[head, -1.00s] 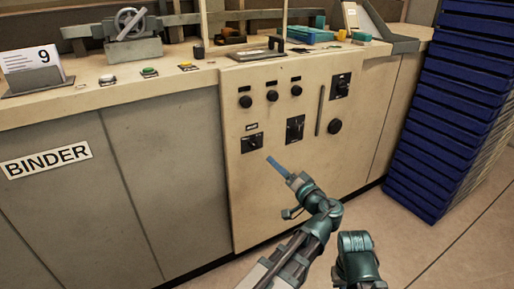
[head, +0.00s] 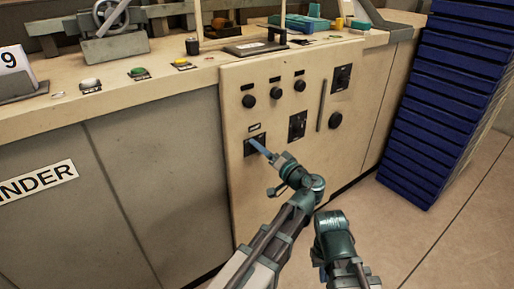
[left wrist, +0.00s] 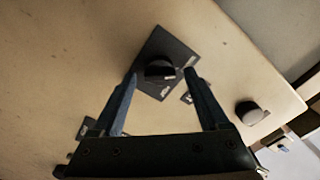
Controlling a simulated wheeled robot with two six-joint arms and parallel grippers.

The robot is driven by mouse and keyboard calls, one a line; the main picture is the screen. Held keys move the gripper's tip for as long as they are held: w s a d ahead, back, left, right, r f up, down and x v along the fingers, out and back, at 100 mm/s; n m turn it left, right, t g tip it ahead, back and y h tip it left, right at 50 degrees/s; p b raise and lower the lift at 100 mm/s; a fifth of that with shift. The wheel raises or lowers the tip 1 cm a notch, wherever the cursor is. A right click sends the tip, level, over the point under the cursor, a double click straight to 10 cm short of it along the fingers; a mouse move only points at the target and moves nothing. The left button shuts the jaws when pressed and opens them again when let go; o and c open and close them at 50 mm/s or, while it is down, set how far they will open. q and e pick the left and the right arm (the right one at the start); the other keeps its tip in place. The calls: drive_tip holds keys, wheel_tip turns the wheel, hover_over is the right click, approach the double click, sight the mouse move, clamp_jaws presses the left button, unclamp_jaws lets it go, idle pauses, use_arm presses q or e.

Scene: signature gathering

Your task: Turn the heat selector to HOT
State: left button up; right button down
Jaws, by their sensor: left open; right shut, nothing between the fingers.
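The heat selector appears to be the black knob on a dark square plate at the lower left of the cream panel; the plate (head: 249,150) is partly hidden by my finger in the head view. In the left wrist view the selector knob (left wrist: 160,70) lies between the two fingertips, with small white lettering on its plate; the lettering is too small to read. My left gripper (head: 257,146) is open at the plate, its fingers on either side of the knob; contact cannot be told. My right gripper (head: 322,273) is low in front, mostly hidden, shut and empty, away from the panel.
The panel (head: 285,190) also carries several round black knobs (head: 274,91), a dark switch plate (head: 297,125), a vertical slot (head: 321,105) and another selector plate (head: 342,78). Blue stacked crates (head: 455,90) stand at the right. The floor between is clear.

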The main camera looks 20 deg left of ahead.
use_arm(q)
clamp_jaws()
idle(0.3)
drive_tip(key=shift+m, duration=0.3)
drive_tip(key=shift+f+m, duration=0.2)
drive_tip(key=shift+m, duration=7.4)
